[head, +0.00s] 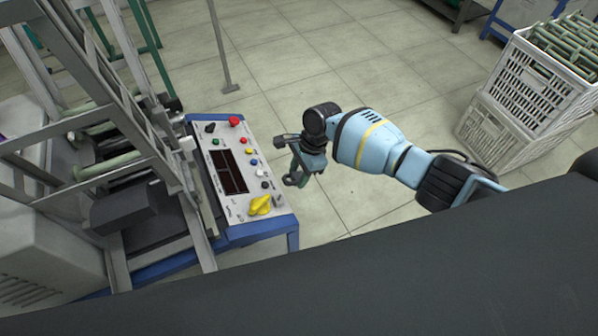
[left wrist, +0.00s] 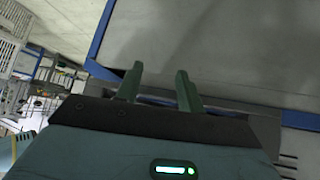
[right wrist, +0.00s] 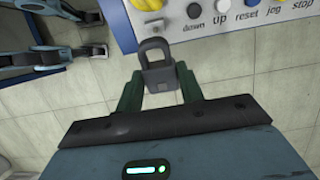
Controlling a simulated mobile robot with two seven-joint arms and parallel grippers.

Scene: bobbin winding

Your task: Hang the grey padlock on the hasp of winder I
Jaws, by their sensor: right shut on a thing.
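The grey padlock (right wrist: 162,80) is held between the green fingers of my right gripper (right wrist: 160,86), its shackle pointing away from the gripper. In the head view the right gripper (head: 300,170) is just right of winder I's control panel (head: 222,135), and the padlock (head: 291,181) shows small at its tip. The padlock is apart from the panel. A yellow part (head: 260,205) sits at the panel's near corner; its edge also shows in the right wrist view (right wrist: 148,5). I cannot make out the hasp's shape there. My left gripper (left wrist: 160,88) is open and empty.
The panel carries several buttons, including a red one (head: 234,122). The winder's metal frame (head: 110,130) stands to the left. Stacked white crates (head: 525,90) with green bobbins are at the right. The tiled floor (head: 340,80) between is mostly clear.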

